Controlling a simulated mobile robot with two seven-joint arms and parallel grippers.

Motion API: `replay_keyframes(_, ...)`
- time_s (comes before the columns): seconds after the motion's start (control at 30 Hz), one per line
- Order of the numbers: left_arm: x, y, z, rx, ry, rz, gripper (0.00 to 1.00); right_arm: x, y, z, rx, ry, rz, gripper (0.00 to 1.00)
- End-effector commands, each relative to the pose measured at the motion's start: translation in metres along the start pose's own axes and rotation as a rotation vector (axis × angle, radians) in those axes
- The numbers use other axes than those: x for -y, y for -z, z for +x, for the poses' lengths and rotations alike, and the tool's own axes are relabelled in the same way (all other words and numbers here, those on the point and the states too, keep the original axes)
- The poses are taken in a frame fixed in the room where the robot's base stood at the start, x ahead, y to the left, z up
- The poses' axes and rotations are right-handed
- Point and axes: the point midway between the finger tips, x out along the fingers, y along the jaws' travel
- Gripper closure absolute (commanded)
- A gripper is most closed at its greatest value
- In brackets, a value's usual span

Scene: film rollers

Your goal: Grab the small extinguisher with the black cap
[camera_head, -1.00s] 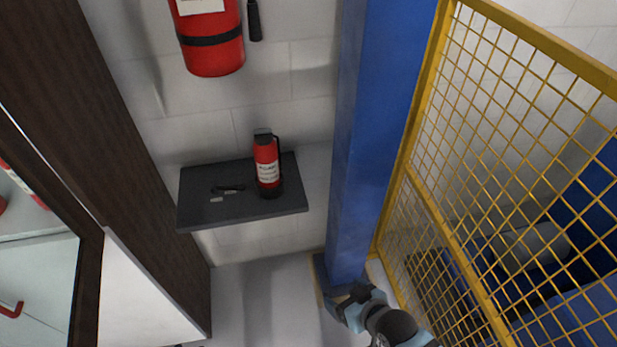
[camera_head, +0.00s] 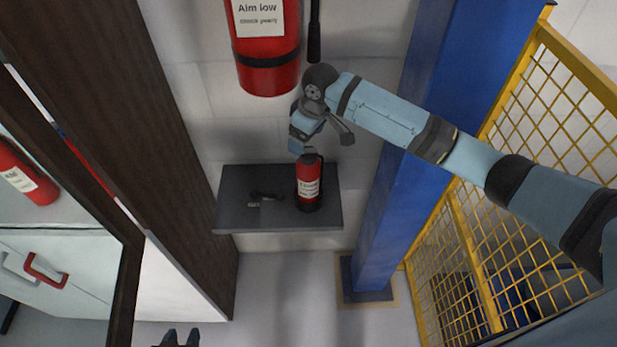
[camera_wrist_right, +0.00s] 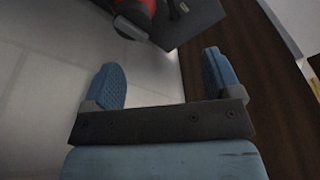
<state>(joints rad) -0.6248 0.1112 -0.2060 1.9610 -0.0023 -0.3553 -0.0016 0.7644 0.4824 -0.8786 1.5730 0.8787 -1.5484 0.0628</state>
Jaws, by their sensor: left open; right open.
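The small red extinguisher with a dark cap (camera_head: 309,186) stands upright on a dark wall shelf (camera_head: 235,215). My right gripper (camera_head: 314,138) is just above and behind its top in the head view, partly hidden by its own wrist. In the right wrist view, the right gripper (camera_wrist_right: 163,80) is open, with nothing between its blue fingers. There, the small extinguisher (camera_wrist_right: 138,15) lies beyond the fingertips at the top edge, only partly in view. My left gripper (camera_head: 180,338) shows only its fingertips at the bottom left, open and apart from everything.
A large red extinguisher (camera_head: 265,55) with a black hose hangs on the wall above. A dark small item (camera_head: 266,197) lies on the shelf. A blue column (camera_head: 400,205) and yellow mesh fence (camera_head: 470,240) stand right. A dark wooden panel (camera_head: 130,130) stands left.

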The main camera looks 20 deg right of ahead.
Motion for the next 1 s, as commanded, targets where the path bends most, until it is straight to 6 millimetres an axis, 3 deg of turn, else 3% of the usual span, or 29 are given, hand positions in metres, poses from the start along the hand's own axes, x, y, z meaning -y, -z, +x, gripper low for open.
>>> replay_keyframes(0.03,0.000,0.001,-0.001,0.002,0.002,-0.001,0.57,-0.010,0.004,-0.016,0.025,-0.014,0.000,0.16)
replay_keyframes(0.1,0.001,0.001,-0.002,0.003,0.003,-0.002,0.57,-0.018,0.004,-0.028,0.056,-0.023,0.002,0.16)
replay_keyframes(0.23,0.003,0.002,-0.002,0.002,0.006,-0.003,0.57,-0.025,0.004,-0.034,0.087,-0.029,0.004,0.16)
replay_keyframes(0.63,0.002,0.007,-0.002,-0.008,0.007,-0.004,0.57,-0.028,-0.001,0.033,0.090,-0.029,0.005,0.16)
replay_keyframes(1.0,0.000,0.000,0.006,-0.015,0.001,0.004,0.57,-0.031,-0.004,0.057,0.087,-0.030,0.003,0.16)
